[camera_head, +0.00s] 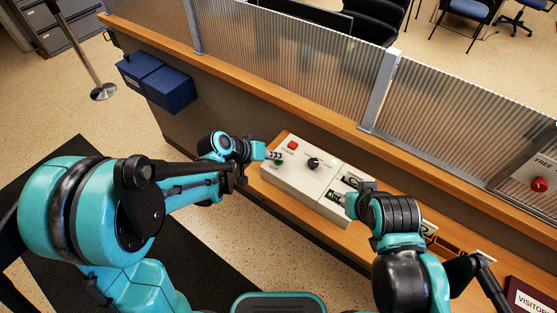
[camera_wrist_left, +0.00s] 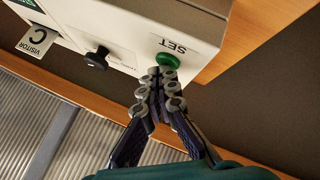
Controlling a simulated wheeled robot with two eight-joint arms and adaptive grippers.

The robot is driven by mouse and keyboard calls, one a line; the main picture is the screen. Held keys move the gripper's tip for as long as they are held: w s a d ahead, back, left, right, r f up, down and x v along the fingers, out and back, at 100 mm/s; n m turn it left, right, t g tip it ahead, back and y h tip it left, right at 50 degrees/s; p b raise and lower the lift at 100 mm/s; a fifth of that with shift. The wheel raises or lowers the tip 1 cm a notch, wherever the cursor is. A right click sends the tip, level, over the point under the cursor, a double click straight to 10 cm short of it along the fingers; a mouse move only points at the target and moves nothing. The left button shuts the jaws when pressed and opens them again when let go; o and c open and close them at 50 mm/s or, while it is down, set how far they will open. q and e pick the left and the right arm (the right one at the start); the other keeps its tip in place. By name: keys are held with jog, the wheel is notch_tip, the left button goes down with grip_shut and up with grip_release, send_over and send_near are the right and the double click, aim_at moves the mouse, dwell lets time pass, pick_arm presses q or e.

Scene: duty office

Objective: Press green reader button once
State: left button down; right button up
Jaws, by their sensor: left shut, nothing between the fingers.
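In the left wrist view the round green button (camera_wrist_left: 168,60), beside the label SET, shows just beyond the closed fingertips (camera_wrist_left: 164,76). I cannot tell whether they touch it. My right gripper (camera_head: 344,198) is over the right part of the box; its fingers are too small and covered to read.
A red button (camera_head: 292,145) and a black knob (camera_head: 313,162) are on the same box, close to my left fingertips. A ribbed glass screen (camera_head: 290,65) stands behind the counter (camera_head: 400,185). A blue box (camera_head: 165,85) hangs at the left. A visitor card (camera_wrist_left: 37,40) shows at the box's other end.

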aim_at(276, 162)
dwell(0.4)
pick_arm(q)
jog(key=shift+r+p, duration=0.6)
jog(key=shift+r, duration=0.2)
jog(key=shift+r+p, duration=1.95)
jog(key=shift+r, duration=0.6)
